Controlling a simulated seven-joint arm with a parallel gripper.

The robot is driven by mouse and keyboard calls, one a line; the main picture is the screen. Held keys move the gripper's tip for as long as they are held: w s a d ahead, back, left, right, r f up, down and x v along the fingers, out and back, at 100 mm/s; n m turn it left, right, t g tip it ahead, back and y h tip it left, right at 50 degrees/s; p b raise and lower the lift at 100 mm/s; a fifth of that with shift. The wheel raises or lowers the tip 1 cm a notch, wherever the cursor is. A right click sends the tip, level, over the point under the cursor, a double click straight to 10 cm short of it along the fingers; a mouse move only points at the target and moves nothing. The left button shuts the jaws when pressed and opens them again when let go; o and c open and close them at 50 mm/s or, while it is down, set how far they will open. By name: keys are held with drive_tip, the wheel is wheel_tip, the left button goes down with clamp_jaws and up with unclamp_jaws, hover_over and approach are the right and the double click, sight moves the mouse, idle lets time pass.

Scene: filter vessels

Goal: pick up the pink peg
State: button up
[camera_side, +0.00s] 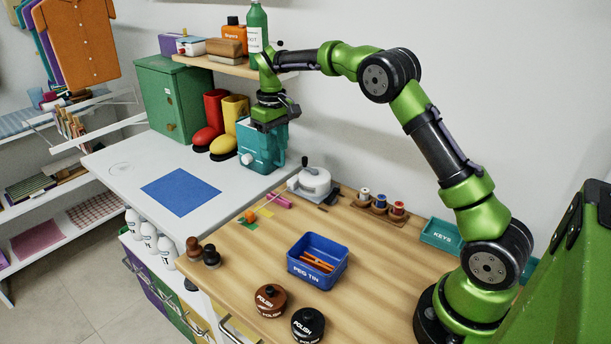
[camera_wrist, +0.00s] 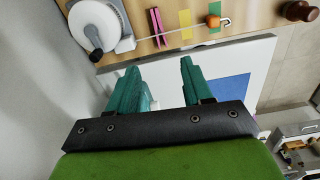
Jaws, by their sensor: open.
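The pink peg (camera_side: 279,200) lies on the wooden worktop, near its edge beside the white counter. It also shows in the wrist view (camera_wrist: 157,27), near the top, lying to the right of a white reel. My gripper (camera_side: 268,122) is raised above the white counter, up and to the left of the peg in the side view. In the wrist view its two teal fingers (camera_wrist: 160,68) are apart with nothing seen held between them. The peg lies beyond the fingertips, untouched.
The white reel (camera_side: 315,183) stands close to the peg; its cord runs past the peg to an orange hook (camera_wrist: 222,21). A blue peg tin (camera_side: 318,262) holds orange pegs. Thread spools (camera_side: 380,203) stand behind.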

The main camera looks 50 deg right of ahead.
drive_tip(key=r, duration=0.2)
hover_over(278, 197)
drive_tip(key=shift+n, duration=0.4)
wheel_tip(278, 197, down, 12)
drive_tip(key=shift+a+r, duration=0.1)
drive_tip(key=shift+a, duration=0.05)
drive_tip(key=shift+f, duration=2.8)
clamp_jaws()
